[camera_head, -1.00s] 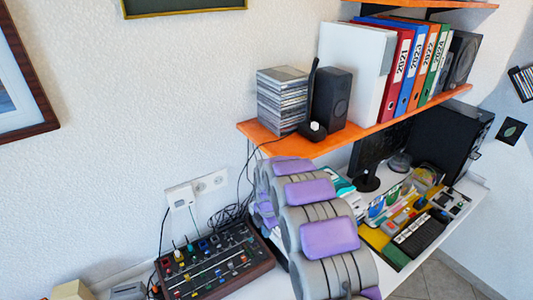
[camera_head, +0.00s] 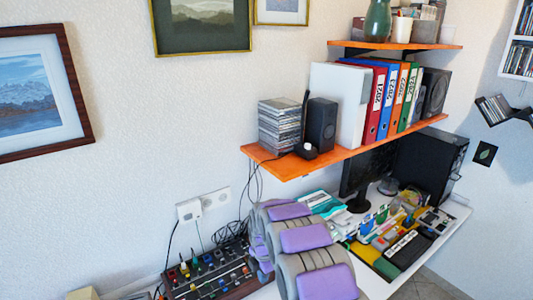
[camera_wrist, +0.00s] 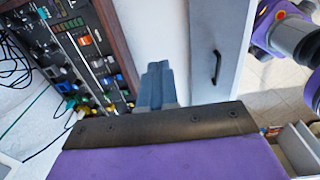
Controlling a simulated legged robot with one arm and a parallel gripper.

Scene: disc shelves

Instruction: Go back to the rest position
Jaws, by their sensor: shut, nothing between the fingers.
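My gripper (camera_wrist: 158,85) shows in the wrist view as a narrow grey-blue pair of fingers pressed together, with nothing between them. It points past the black and purple edge of my wrist, over a white surface beside the mixer (camera_wrist: 75,45). In the head view my grey and purple arm (camera_head: 300,240) is folded low in front of the desk, and its gripper end is hidden there.
The mixer (camera_head: 208,272) stands on the white desk left of my arm. An orange shelf (camera_head: 285,170) with discs (camera_head: 280,125) and binders hangs above. A monitor (camera_head: 365,180) and black computer case (camera_head: 432,160) stand right. A drawer handle (camera_wrist: 217,67) shows below.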

